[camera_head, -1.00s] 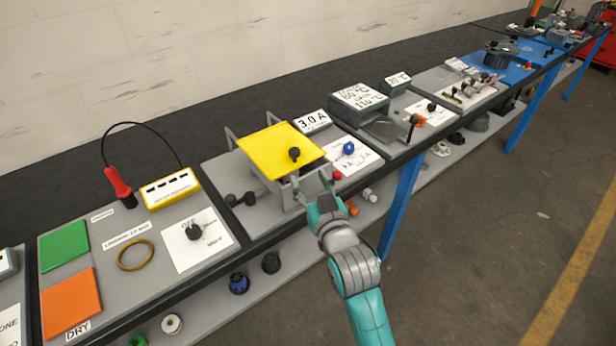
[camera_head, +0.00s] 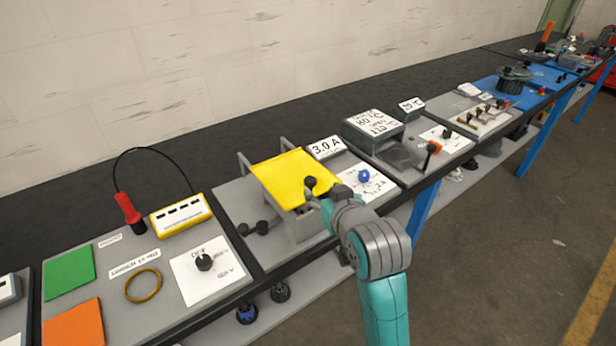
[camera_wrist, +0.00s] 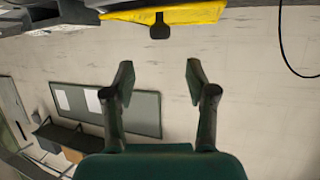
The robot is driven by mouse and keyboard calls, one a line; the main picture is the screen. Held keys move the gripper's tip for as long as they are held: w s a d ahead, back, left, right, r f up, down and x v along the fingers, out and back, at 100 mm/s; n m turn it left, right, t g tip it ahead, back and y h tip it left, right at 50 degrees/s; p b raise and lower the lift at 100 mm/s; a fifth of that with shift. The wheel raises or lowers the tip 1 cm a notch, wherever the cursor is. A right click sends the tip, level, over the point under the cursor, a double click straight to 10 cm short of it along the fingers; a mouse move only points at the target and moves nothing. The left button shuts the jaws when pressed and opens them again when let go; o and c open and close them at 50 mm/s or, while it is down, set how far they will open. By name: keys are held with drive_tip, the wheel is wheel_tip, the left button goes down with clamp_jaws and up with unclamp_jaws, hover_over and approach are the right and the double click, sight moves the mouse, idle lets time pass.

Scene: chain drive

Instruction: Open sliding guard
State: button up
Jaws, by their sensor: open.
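The sliding guard is a yellow plate (camera_head: 290,172) on a grey frame (camera_head: 306,226) with upright side brackets. A black knob (camera_head: 310,182) stands on the plate near its front right edge. My gripper (camera_head: 318,198) is just in front of the knob, in the head view. In the wrist view my gripper (camera_wrist: 159,82) has its two dark fingers wide apart with nothing between them. The knob (camera_wrist: 160,28) shows there beyond the fingertips, roughly centred, with the yellow plate (camera_wrist: 185,14) behind it. I see no contact with the knob.
A 3.0 A sign (camera_head: 325,147) stands behind the guard. A blue knob (camera_head: 364,176) on a white dial card is to the right. A black-knobbed lever (camera_head: 252,228) lies to the left. A yellow block with a red-handled probe (camera_head: 130,212) is further left.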

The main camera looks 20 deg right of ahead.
sight(311, 180)
drive_tip(key=x, duration=1)
drive_tip(key=shift+w+f, duration=0.2)
drive_tip(key=shift+w, duration=0.1)
clamp_jaws()
